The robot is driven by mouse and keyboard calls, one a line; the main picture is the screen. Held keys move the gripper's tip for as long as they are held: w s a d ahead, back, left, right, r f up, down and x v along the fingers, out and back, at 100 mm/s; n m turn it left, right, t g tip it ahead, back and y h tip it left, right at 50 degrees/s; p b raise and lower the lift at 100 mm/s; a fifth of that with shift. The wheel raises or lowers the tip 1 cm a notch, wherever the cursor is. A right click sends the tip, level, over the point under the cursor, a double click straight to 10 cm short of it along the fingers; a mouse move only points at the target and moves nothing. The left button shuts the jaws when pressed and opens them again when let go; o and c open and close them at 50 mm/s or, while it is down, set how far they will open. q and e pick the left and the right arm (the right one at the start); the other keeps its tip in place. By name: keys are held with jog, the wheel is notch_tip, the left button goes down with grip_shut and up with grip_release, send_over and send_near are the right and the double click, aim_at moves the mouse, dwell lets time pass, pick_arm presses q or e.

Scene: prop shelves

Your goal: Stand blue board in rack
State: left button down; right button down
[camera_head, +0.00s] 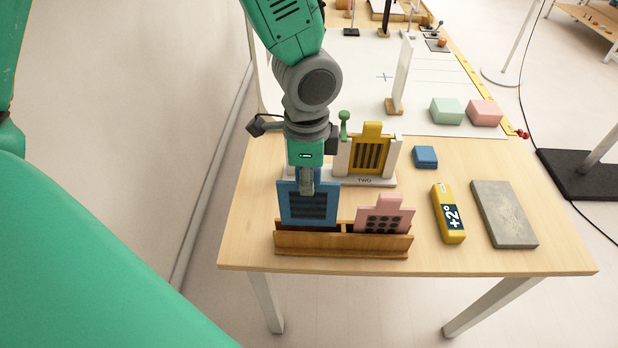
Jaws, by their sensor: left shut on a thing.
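The blue board (309,210) has dark slots and stands upright at the left part of the wooden rack (342,244). Its lower edge is hidden behind the rack's front wall, so I cannot tell whether it touches the bottom. My left gripper (307,188) comes down from above and is shut on the board's top. A pink board (385,214) with dark round holes stands in the right part of the same rack. My right gripper is not in view.
Behind the rack, a yellow slotted board (370,150) stands in a white holder (364,181). A blue block (425,157), a yellow "+2°" bar (448,213) and a grey slab (504,214) lie to the right. Green (446,111) and pink (485,113) blocks sit farther back.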

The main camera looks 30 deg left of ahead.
pick_arm(q)
jog(key=shift+a, duration=0.15)
jog(key=shift+f, duration=0.2)
jog(key=shift+f+b, duration=1.6)
jog(key=shift+f, duration=1.5)
jog(key=c, duration=1.6)
grip_release()
jog(key=shift+r, duration=0.15)
